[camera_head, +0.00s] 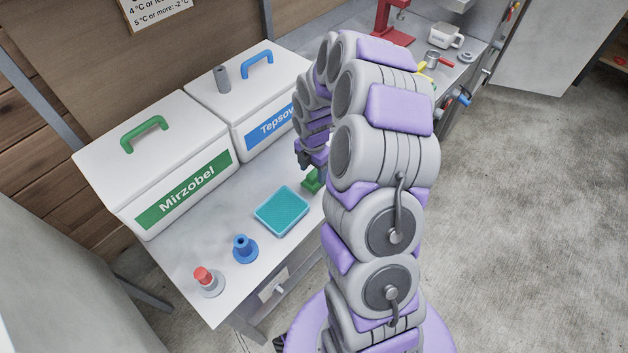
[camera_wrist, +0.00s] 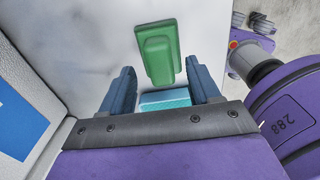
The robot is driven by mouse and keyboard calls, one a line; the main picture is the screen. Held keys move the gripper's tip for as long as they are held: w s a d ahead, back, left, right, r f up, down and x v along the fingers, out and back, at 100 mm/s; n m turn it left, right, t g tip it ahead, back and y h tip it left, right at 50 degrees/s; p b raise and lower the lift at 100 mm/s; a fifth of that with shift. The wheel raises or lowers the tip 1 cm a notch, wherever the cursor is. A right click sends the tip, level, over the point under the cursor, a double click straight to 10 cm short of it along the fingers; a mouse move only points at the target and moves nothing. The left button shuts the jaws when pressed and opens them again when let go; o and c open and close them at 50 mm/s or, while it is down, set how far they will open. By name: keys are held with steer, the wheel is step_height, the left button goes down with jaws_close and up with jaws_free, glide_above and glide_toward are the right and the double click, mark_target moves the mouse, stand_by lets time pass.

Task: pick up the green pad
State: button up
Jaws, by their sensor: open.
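The green pad (camera_wrist: 158,52) is a block with a narrower raised ridge on a wider base. It lies on the grey metal bench, and in the head view (camera_head: 312,182) it is partly hidden by my arm. My gripper (camera_wrist: 160,68) is open, with one blue finger to each side of the pad's near end in the wrist view. The fingers do not appear to touch it; the height above it is hard to tell. In the head view my gripper (camera_head: 313,164) is just above and behind the pad, mostly hidden by my arm.
A teal tray-like mat (camera_head: 282,211) lies close to the pad. A blue holder (camera_head: 244,250) and a red-topped grey one (camera_head: 207,281) stand near the bench's left end. White boxes labelled Mirzobel (camera_head: 150,160) and Tepsov (camera_head: 240,100) line the back.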

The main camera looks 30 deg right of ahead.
step_height(320, 180, down, 2)
steer(key=shift+a+f, duration=0.1)
steer(key=shift+f, duration=0.1)
steer(key=shift+d, duration=0.55)
steer(key=shift+c, duration=0.2)
steer(key=shift+d, duration=0.1)
steer(key=c, duration=0.3)
steer(key=shift+a, duration=0.5)
steer(key=c, duration=0.5)
steer(key=shift+o, duration=0.2)
steer(key=shift+d, duration=0.1)
